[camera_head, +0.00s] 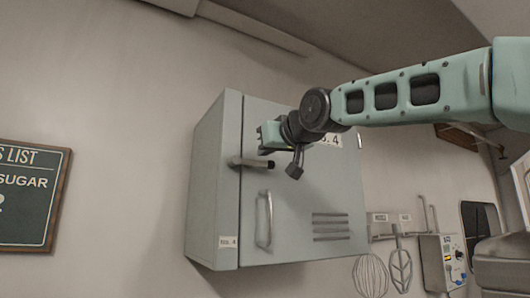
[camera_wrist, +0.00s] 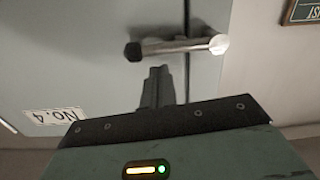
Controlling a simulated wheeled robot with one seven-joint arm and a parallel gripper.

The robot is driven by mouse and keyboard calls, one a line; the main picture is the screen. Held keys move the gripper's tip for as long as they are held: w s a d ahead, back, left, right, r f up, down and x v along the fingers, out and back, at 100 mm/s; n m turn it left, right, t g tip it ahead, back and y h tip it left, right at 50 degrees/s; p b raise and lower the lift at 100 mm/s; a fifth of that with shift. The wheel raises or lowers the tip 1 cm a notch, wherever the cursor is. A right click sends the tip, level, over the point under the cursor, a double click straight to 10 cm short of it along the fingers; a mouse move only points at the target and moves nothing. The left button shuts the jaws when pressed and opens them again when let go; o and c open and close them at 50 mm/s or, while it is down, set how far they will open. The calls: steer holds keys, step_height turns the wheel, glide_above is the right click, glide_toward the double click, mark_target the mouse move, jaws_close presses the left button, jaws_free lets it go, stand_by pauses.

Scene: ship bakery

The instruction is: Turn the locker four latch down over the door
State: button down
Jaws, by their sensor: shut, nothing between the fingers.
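The pale green locker four (camera_head: 215,180) hangs on the wall with its door (camera_head: 300,235) looking closed. Its latch (camera_head: 250,163) is a metal bar with a dark tip, lying about level across the seam, its tip on the door side. In the wrist view, which is upside down, the latch (camera_wrist: 178,46) crosses the seam with its dark tip at left. My gripper (camera_head: 262,132) is just above the latch in the head view. Its fingers (camera_wrist: 160,75) are shut and empty, close to the bar; I cannot tell whether they touch it.
A vertical door handle (camera_head: 264,220) stands out below the latch, beside the vent slots (camera_head: 330,227). Whisks (camera_head: 370,275) and a control box (camera_head: 443,262) are on the wall at right. A framed list board (camera_head: 30,200) hangs at left. The wall between board and locker is clear.

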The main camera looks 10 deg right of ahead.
steer(key=shift+d+f+m+b, duration=0.15)
steer(key=shift+f+m+b, duration=0.35)
steer(key=shift+m, duration=0.2)
steer(key=shift+r, duration=0.1)
steer(key=s+d+r+b, duration=0.1)
steer(key=s+d+r, duration=0.3)
steer(key=s, duration=0.6)
stand_by(0.5)
steer(key=shift+w+d+r, duration=0.1)
stand_by(0.4)
